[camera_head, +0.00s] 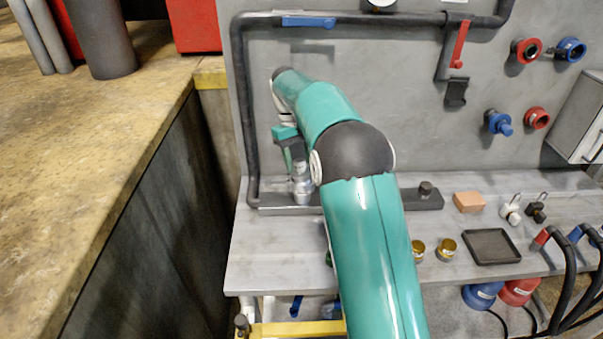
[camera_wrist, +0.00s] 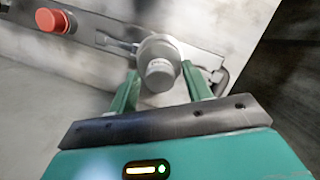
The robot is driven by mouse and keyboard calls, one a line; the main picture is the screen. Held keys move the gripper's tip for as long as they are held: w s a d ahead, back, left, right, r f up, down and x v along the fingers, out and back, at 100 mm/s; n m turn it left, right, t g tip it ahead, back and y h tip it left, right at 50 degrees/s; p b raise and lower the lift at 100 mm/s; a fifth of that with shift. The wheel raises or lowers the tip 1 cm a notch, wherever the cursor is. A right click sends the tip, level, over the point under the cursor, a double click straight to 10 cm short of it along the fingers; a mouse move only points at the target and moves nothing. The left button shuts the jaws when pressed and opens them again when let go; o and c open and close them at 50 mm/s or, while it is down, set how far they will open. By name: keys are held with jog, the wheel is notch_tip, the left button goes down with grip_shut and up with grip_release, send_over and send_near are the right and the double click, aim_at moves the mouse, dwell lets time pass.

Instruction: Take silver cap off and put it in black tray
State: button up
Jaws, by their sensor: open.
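The silver cap (camera_wrist: 160,76) shows as a grey round knob on a wider grey round body in the wrist view. In the head view the silver fitting (camera_head: 302,190) stands upright on the dark bar at the back left of the bench. My gripper (camera_wrist: 160,72) is open, with one green finger on each side of the cap; whether they touch it I cannot tell. In the head view my arm partly hides the gripper (camera_head: 291,158). The black tray (camera_head: 491,260) lies flat and empty on the bench at the right.
Two brass rings (camera_head: 446,249) sit left of the tray. An orange block (camera_head: 469,202) and two small fittings (camera_head: 511,209) stand behind it. A grey pipe (camera_head: 245,110) runs down the panel beside my arm. A red round knob (camera_wrist: 55,21) is at the upper left in the wrist view.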

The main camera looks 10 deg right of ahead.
aim_at(302, 161)
jog(key=c, duration=0.9)
jog(key=shift+r, duration=2.5)
